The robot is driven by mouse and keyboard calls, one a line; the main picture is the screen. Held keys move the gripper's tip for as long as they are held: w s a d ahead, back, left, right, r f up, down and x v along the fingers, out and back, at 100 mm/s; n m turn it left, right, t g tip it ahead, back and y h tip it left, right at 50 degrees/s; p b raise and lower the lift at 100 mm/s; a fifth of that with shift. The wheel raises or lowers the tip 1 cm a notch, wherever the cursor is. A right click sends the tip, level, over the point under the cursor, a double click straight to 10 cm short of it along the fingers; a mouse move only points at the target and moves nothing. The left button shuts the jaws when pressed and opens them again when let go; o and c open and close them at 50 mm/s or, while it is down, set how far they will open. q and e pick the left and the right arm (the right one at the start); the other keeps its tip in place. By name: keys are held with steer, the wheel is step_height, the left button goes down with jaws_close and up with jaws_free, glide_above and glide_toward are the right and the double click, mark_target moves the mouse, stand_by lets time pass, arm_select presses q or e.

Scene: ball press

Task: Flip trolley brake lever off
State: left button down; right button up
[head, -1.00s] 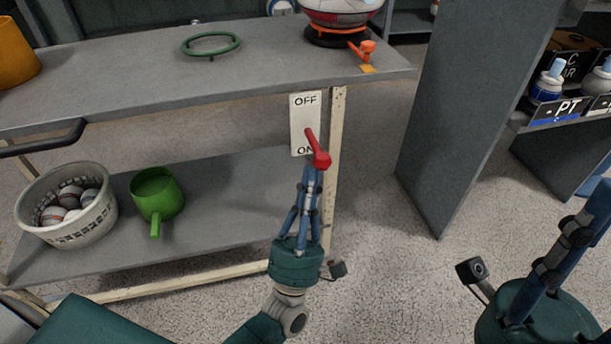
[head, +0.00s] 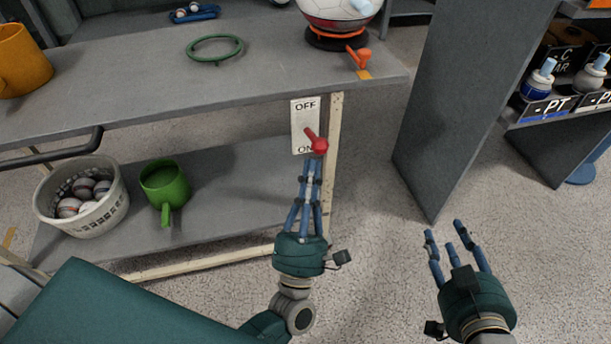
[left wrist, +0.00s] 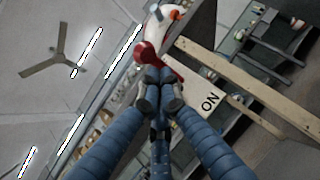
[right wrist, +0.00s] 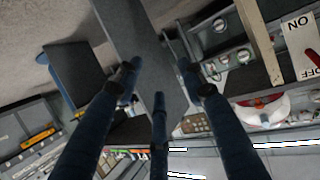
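The brake lever (head: 317,144) is red with a round knob. It is on a white plate (head: 304,107) marked OFF at the top and ON at the bottom, fixed to the trolley's (head: 200,85) right end. The lever points down and right, towards ON. My left gripper (head: 311,162) has its fingertips together just under the knob. In the left wrist view the red knob (left wrist: 145,54) shows just beyond the fingertips; contact is hard to tell. My right gripper (head: 455,238) is open and empty, right of the trolley, above the floor.
The trolley top holds a green ring (head: 214,49), an orange mug (head: 22,62) and a ball on a stand with an orange handle (head: 360,57). Below are a basket of balls (head: 113,207) and a green mug (head: 165,186). A grey panel (head: 455,100) stands at right.

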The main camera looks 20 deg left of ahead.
arm_select(q)
steer(key=shift+r+n+g+y+p, duration=0.3)
steer(key=shift+r+n+g+p, duration=0.3)
steer(key=shift+p, duration=0.75)
arm_select(e)
steer(key=s+d+f+g+h, duration=0.1)
steer(key=s+d+f+g, duration=0.1)
steer(key=s+f+g, duration=0.2)
steer(key=s+d+f+g+h, duration=0.1)
steer(key=s+d+f+g, duration=0.2)
steer(key=s+f, duration=0.4)
steer(key=shift+s+d+f+m+g, duration=0.25)
steer(key=shift+s+g, duration=0.55)
steer(key=shift+s, duration=1.05)
steer(key=shift+a, duration=0.1)
